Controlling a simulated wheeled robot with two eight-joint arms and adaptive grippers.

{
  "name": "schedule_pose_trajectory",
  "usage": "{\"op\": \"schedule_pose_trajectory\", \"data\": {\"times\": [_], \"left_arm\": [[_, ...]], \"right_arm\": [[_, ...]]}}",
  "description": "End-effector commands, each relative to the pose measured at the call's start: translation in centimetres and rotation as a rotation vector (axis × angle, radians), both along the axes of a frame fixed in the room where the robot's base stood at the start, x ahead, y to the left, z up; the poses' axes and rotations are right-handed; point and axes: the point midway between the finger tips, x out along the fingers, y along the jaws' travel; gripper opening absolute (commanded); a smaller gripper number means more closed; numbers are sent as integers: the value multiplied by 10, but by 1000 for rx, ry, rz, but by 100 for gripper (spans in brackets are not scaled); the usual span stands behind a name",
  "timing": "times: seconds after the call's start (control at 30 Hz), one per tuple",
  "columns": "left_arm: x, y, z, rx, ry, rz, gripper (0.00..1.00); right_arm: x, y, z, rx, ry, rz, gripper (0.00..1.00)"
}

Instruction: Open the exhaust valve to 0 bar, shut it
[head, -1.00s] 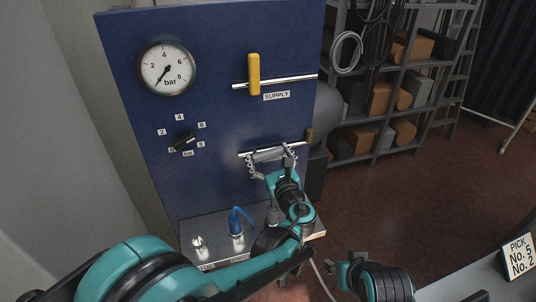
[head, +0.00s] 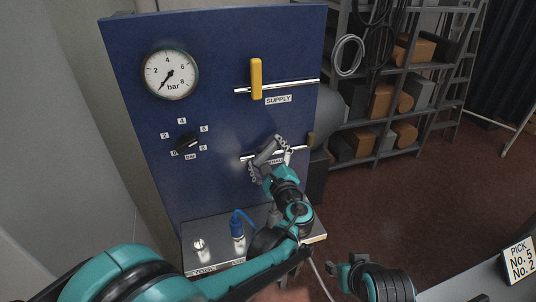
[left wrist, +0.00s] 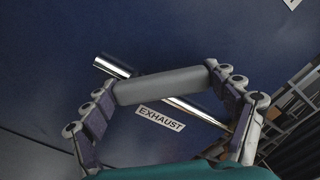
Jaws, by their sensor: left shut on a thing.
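The blue panel carries the exhaust valve, whose grey handle (head: 266,151) sits on a chrome pipe (head: 246,158). My left gripper (head: 269,157) is shut on this handle, with a finger at each end. In the left wrist view the grey handle (left wrist: 160,85) lies at an angle across the pipe (left wrist: 112,67), above the EXHAUST label (left wrist: 160,118). The gauge (head: 170,75) has its needle pointing lower left, near the bottom of the scale. My right gripper (head: 347,271) is low at the right, away from the panel; its jaws are unclear.
The yellow supply handle (head: 256,78) stands upright across its pipe. A black knob (head: 186,145) with a number scale is at the left. A blue bottle-like object (head: 237,226) and a small metal knob (head: 199,244) are on the ledge below. Shelves (head: 395,90) stand at the right.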

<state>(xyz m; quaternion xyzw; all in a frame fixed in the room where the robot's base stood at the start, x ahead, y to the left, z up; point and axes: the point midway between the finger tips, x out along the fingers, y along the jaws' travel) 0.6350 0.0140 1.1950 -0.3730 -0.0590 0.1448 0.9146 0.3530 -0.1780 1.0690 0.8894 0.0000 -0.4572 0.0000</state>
Motion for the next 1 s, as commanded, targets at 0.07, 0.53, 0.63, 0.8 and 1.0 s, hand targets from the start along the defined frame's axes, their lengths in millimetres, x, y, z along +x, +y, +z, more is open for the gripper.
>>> {"op": "schedule_pose_trajectory", "data": {"times": [0.07,0.53,0.63,0.8,1.0], "left_arm": [[0,2,3,-68,-23,-1,34],[-4,15,9,-480,-157,1,34],[-5,17,9,-553,-180,1,34],[-6,21,10,-655,-214,0,34],[-7,23,10,-731,-238,-1,34]], "right_arm": [[0,0,1,0,0,0,40],[0,0,4,0,0,0,40],[0,0,4,0,0,0,40],[0,0,4,0,0,0,40],[0,0,3,0,0,0,40]]}}
